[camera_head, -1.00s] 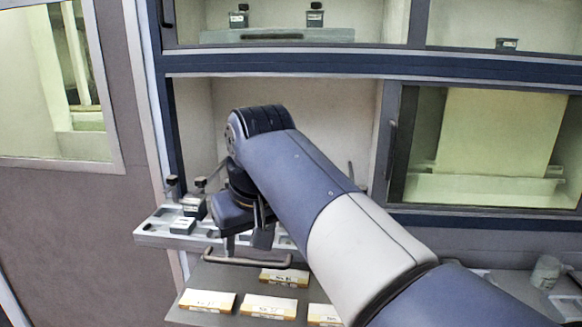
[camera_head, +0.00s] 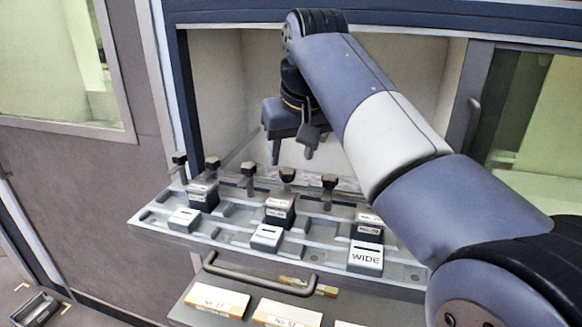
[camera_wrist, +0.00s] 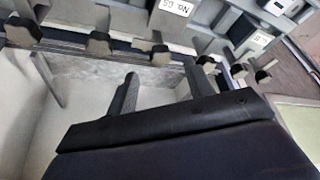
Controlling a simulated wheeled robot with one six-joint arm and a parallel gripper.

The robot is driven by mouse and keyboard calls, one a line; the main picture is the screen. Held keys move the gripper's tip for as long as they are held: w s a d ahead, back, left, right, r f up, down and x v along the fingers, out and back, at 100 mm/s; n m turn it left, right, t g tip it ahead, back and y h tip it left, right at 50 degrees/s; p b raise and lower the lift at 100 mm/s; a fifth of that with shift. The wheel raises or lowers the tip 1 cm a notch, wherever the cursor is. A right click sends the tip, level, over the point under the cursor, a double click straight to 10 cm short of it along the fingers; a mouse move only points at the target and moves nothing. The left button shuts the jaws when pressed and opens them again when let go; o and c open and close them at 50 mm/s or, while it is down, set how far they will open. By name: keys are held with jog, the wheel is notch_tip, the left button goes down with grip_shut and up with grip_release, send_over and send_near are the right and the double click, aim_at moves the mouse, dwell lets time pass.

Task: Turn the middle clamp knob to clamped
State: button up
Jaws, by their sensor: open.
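A row of several dark clamp knobs on short stems runs along the back edge of a grey tray. The knob midway along the visible row (camera_head: 248,170) stands upright; which way it is turned is too small to tell. My arm may hide the row's right end, so I cannot be sure that it is the middle one. My gripper (camera_head: 292,148) is open and empty, pointing down behind the row, apart from the knobs. In the wrist view my gripper (camera_wrist: 160,85) shows its two spread fingers, with a knob (camera_wrist: 160,55) beyond the gap between them.
The grey tray (camera_head: 150,229) holds dark blocks and labelled pieces, one reading WIDE (camera_head: 366,258). A bar handle (camera_head: 262,275) and several labelled cards (camera_head: 217,301) lie in front and below. An open recess (camera_head: 214,90) is behind the knobs, with a dark frame (camera_head: 182,95) at its left.

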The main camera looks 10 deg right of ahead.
aim_at(288, 172)
jog(key=shift+x, duration=2.25)
jog(key=c, duration=1)
